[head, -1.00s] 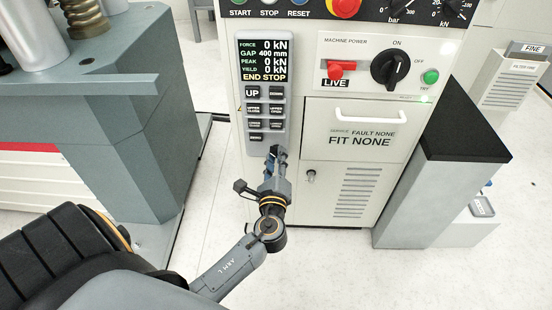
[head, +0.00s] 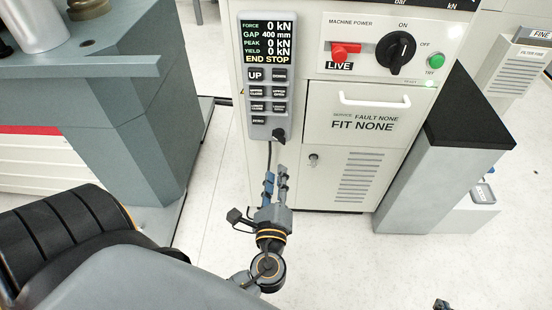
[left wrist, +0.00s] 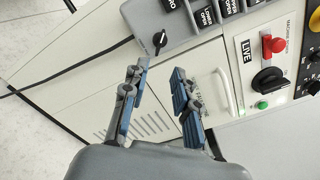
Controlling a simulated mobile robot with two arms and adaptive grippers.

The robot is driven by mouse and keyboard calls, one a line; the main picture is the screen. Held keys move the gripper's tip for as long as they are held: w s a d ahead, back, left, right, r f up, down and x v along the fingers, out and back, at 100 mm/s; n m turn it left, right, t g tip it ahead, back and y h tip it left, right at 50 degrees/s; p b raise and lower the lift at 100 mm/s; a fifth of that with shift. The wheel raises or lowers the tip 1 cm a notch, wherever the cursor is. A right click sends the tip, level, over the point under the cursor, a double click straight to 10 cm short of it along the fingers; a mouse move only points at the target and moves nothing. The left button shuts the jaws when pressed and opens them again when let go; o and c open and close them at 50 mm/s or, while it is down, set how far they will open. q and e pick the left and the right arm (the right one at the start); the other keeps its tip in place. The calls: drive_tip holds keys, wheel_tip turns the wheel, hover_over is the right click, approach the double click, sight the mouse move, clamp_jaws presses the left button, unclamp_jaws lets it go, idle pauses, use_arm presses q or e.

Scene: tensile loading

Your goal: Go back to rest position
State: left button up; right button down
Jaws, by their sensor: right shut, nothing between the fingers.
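My left gripper (head: 277,172) is in front of the machine cabinet, below the hand control panel (head: 258,125) and apart from it. In the left wrist view its two blue-grey fingers (left wrist: 160,72) stand apart with nothing between them, so it is open. A black knob (head: 279,135) at the panel's lower edge also shows in the left wrist view (left wrist: 159,40). Only the dark tip of my right gripper (head: 440,304) shows at the bottom edge of the head view. It is shut and empty, away from the cabinet.
The cabinet (head: 400,165) has a white handle (head: 374,100), a red switch (head: 345,50) and a black rotary switch (head: 396,53). A grey, black-topped block (head: 425,185) stands to its right. A grey machine frame (head: 130,110) is at left. The floor in front is clear.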

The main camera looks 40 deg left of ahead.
use_arm(q)
drive_tip(key=shift+a, duration=0.1)
idle(0.3)
